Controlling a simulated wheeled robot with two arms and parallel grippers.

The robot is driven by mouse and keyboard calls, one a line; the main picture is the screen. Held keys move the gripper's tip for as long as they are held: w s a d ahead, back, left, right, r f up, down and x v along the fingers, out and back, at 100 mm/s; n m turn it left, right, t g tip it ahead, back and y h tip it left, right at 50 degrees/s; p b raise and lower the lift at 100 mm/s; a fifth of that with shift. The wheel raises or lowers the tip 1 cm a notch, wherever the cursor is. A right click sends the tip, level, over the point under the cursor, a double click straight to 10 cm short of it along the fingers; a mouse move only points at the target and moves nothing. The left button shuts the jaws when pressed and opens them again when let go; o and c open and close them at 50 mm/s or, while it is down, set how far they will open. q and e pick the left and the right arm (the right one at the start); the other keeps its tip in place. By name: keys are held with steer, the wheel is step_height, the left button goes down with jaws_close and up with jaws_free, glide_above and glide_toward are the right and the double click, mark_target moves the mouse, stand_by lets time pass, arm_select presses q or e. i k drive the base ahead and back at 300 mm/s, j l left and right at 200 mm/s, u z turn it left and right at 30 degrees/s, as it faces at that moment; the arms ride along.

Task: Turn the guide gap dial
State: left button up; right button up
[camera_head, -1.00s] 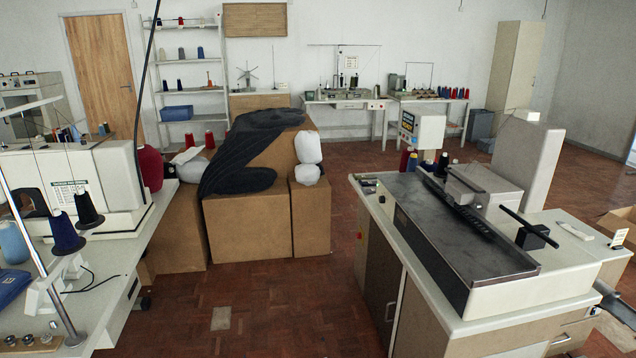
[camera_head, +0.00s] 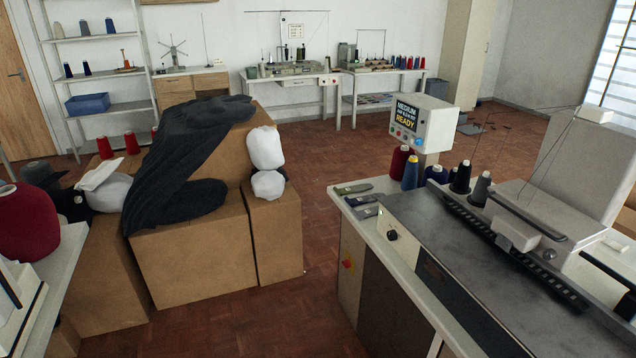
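The long buttonhole machine (camera_head: 455,240) with a dark top stands on a pale counter at the right. A small round black knob (camera_head: 392,235) sits on a light patch at the machine's near left end; it looks like a dial, but its label is too small to read. A red knob (camera_head: 347,263) is lower down on the cabinet side. A display box (camera_head: 422,125) behind the machine reads "MEDIUM" and "READY". Neither of my grippers is in view.
Thread cones (camera_head: 411,172) stand behind the machine, and small flat tools (camera_head: 356,188) lie on the counter corner. Cardboard boxes (camera_head: 195,255) with dark knitted cloth (camera_head: 185,150) stand at the left. The red-brown floor (camera_head: 325,250) between boxes and counter is clear.

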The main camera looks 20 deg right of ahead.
mark_target(392, 235)
steer(key=i+z, duration=0.15)
steer(key=i, duration=0.3)
steer(key=i+j+z, duration=0.15)
steer(key=i, duration=0.35)
steer(key=i+j+z, duration=0.1)
steer(key=i, duration=0.35)
steer(key=i+j+z, duration=0.15)
steer(key=i+z, duration=0.15)
steer(key=z, duration=0.2)
steer(key=i+j+z, duration=0.25)
steer(key=z, duration=0.2)
steer(key=i+j+z, duration=0.25)
steer(key=j+z, duration=0.25)
steer(key=i+j+z, duration=0.2)
steer(key=j+z, duration=0.25)
steer(key=i+j+z, duration=0.55)
steer(key=j+z, duration=0.25)
steer(key=j, duration=0.15)
